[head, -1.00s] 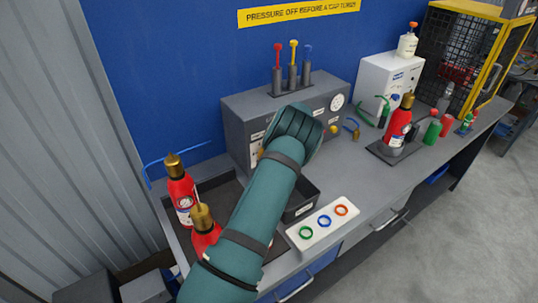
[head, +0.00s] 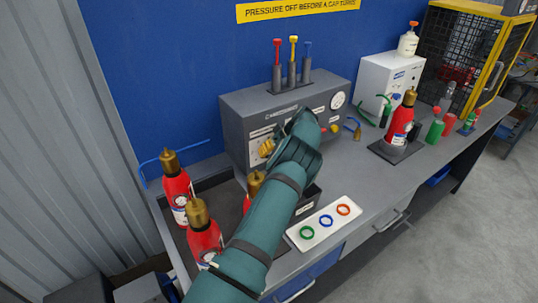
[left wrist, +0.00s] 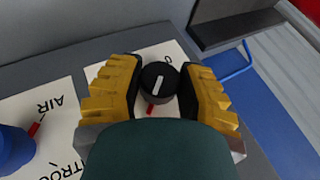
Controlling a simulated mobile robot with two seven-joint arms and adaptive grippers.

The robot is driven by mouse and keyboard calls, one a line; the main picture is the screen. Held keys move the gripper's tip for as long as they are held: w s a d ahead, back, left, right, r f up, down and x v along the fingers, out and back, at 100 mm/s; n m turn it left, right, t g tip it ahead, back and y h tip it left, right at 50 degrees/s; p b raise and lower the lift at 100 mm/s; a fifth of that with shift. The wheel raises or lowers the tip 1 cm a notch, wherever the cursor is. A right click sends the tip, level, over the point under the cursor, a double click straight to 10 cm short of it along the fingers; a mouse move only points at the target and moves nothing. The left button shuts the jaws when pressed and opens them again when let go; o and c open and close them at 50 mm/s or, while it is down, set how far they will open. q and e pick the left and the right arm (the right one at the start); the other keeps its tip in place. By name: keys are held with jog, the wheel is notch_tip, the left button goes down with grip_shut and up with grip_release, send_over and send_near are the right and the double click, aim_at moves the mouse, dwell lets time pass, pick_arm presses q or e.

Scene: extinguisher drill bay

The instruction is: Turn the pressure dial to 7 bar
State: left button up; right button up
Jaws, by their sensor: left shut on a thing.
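The pressure dial (left wrist: 160,84) is a round black knob with a white pointer line on a pale scale plate, in the left wrist view. A red mark shows beside its lower edge; most scale numbers are hidden. My left gripper (left wrist: 157,82) has its yellow-and-black fingers on both sides of the dial, shut on it. In the head view the left gripper (head: 266,147) is at the front of the grey control box (head: 240,110), and I cannot make out the dial there. My right gripper is not in view.
A blue selector knob (left wrist: 12,148) with a red pointer sits beside the dial, near the letters AIR. A round white gauge (head: 338,100) is on the box's right. Red extinguishers (head: 177,190) stand front left. A white tray (head: 328,232) holds coloured rings.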

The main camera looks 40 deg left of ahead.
pick_arm(q)
jog(key=shift+s+f, duration=0.15)
jog(key=shift+f, duration=0.05)
jog(key=o, duration=1.2)
jog(key=shift+r, duration=0.15)
jog(key=shift+v, duration=5.9)
jog(key=shift+d, duration=0.1)
jog(key=shift+c, duration=0.2)
